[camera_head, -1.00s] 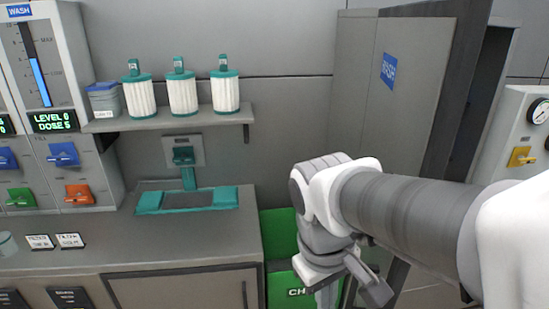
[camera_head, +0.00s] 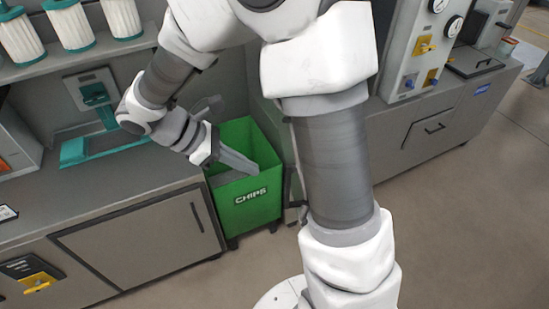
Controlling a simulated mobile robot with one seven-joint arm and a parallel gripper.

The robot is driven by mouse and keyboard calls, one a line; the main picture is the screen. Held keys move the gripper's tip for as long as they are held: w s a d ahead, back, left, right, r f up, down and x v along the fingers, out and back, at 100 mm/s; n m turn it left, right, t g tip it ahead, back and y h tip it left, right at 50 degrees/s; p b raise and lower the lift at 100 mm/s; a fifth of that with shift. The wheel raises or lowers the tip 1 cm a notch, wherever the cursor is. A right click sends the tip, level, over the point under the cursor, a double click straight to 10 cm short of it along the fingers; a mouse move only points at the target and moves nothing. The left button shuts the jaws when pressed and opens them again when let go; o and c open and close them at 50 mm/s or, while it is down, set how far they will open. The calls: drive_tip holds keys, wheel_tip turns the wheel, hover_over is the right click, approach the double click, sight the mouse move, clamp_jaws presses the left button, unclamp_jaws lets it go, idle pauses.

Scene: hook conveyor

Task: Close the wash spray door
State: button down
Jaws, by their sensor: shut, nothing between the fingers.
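The wash spray door is mostly out of view or hidden behind my arm. A grey panel (camera_head: 268,118) shows between the green bin and my arm, and I cannot tell whether it is part of that door. My gripper (camera_head: 240,162) is shut and empty. It points to the right over the open green bin, to the left of the grey panel and apart from it as far as I can see.
The green CHIPS bin (camera_head: 250,205) stands on the floor beside the counter (camera_head: 120,205). Filters stand on a shelf at upper left. A grey cabinet with gauges and yellow switches (camera_head: 425,45) is at right. Open floor (camera_head: 460,220) lies at lower right.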

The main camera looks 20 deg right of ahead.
drive_tip(key=d+r+p+x, duration=0.1)
drive_tip(key=d+r+x, duration=0.1)
drive_tip(key=x, duration=1)
drive_tip(key=shift+s+f, duration=0.2)
drive_tip(key=shift+s, duration=0.15)
drive_tip(key=shift+d, duration=0.2)
